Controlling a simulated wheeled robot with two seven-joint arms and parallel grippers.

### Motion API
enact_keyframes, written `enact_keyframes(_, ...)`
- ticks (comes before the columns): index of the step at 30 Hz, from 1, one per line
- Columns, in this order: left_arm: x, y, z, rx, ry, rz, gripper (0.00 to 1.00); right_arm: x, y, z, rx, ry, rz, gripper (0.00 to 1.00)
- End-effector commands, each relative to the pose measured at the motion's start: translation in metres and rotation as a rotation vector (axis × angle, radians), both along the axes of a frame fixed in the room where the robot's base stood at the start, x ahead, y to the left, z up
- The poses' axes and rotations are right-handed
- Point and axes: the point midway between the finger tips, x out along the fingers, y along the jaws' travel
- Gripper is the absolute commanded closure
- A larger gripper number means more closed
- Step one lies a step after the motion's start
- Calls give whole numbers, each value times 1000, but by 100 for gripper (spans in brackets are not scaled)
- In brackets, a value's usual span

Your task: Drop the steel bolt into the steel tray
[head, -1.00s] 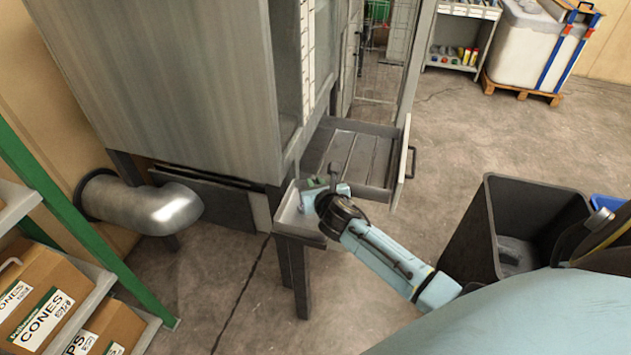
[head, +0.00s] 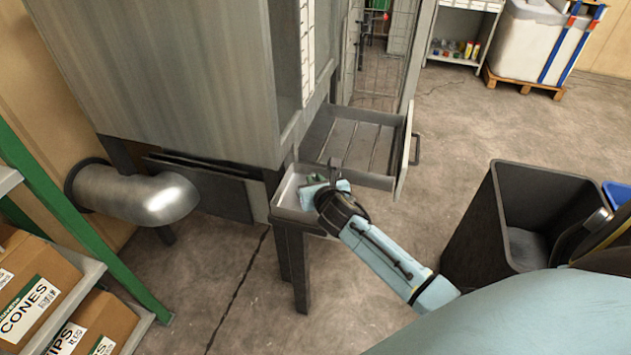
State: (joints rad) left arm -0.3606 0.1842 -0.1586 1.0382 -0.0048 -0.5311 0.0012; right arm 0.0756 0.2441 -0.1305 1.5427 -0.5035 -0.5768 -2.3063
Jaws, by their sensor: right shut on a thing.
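The steel tray (head: 287,190) is a small shallow tray on a dark stand beside the big grey machine. My right gripper (head: 318,182) is over the tray's right part, seen from behind. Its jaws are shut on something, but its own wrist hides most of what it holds. I cannot make out the steel bolt. My left gripper is not in view.
An open drawer (head: 352,145) with slats juts out just behind the tray. The grey machine (head: 190,75) rises at the left, with a metal duct (head: 140,195) below. A dark bin (head: 510,215) stands at the right. Floor between is clear.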

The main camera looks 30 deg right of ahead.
Motion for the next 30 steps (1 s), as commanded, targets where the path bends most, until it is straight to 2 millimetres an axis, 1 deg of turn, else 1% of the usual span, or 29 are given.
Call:
enact_keyframes(9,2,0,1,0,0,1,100,0,0,0,1,-1,0,100)
enact_keyframes(10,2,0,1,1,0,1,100,0,0,0,1,-1,0,85)
enact_keyframes(15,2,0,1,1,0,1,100,0,0,0,1,-1,0,62)
enact_keyframes(23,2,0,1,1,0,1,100,0,0,-1,0,1,0,62)
enact_keyframes(27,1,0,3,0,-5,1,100,-5,1,2,0,0,1,62)
enact_keyframes(28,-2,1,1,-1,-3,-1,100,-6,2,3,-1,0,1,62)
enact_keyframes(30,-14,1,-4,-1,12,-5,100,-13,4,6,1,1,1,62)
